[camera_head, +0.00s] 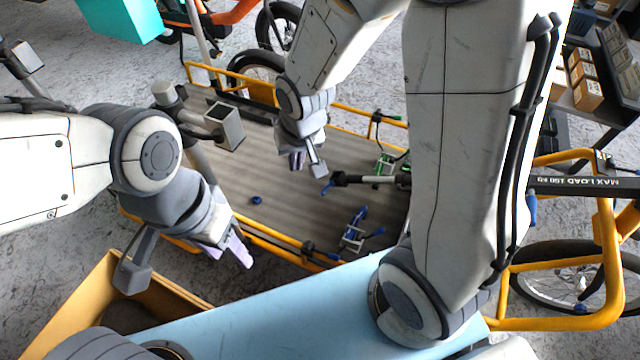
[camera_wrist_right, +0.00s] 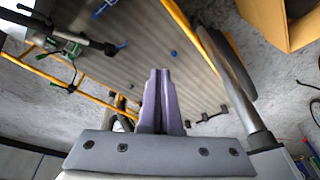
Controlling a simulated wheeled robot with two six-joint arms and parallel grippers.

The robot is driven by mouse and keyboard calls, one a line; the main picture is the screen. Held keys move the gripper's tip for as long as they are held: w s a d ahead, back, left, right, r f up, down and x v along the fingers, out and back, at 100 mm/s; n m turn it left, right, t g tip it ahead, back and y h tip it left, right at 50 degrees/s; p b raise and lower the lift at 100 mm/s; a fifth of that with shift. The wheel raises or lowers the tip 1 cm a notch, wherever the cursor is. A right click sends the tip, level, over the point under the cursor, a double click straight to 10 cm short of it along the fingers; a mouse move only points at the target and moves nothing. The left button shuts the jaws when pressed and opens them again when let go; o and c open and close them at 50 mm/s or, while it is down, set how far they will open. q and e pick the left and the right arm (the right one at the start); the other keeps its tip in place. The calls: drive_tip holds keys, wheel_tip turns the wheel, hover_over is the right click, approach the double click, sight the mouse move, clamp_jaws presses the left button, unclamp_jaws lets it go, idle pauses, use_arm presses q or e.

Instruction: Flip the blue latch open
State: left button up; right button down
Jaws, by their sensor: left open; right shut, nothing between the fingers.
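The blue latch (camera_head: 353,230) is a small metal clamp with blue handles. It sits on the cargo bike's grey slatted deck (camera_head: 300,205), near the front yellow rail; one handle points up and another sticks out to the right. What looks like part of it shows at the top edge of the right wrist view (camera_wrist_right: 106,7). My right gripper (camera_head: 297,160) is shut and empty above the deck, up and left of the latch and apart from it. Its purple fingers are together in the wrist view (camera_wrist_right: 160,88). My left gripper (camera_head: 230,252) is open and empty by the front rail, left of the latch.
A green-handled clamp (camera_head: 384,165) sits farther back on the deck. A blue knob (camera_head: 256,200) lies left of the latch. A black bar (camera_head: 350,180) reaches over the deck's right end. Yellow rails (camera_head: 280,238) edge the deck. A light-blue surface (camera_head: 270,315) is in front.

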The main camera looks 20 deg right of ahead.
drive_tip(key=w+d+f+m+t+b, duration=0.15)
drive_tip(key=w+d+f+b, duration=0.25)
drive_tip(key=f, duration=0.5)
drive_tip(key=w+d+f+m+b, duration=0.3)
drive_tip(key=d+f+b, duration=0.2)
drive_tip(key=f, duration=0.5)
drive_tip(key=m+t+b, duration=0.1)
drive_tip(key=m+b, duration=0.3)
drive_tip(key=b, duration=0.7)
approach(325, 192)
wheel_tip(325, 192, down, 4)
drive_tip(key=d, duration=0.2)
drive_tip(key=shift+w+a+f+h+b, duration=0.15)
drive_tip(key=shift+w+a+f+b, duration=0.25)
drive_tip(key=shift+w+a, duration=0.2)
drive_tip(key=shift+w+a+f+h+b, duration=0.15)
drive_tip(key=shift+w+a+f+b, duration=0.2)
drive_tip(key=shift+w+a+b, duration=0.25)
use_arm(q)
wheel_tip(325, 192, down, 24)
drive_tip(key=shift+f, duration=0.2)
drive_tip(key=shift+r, duration=0.1)
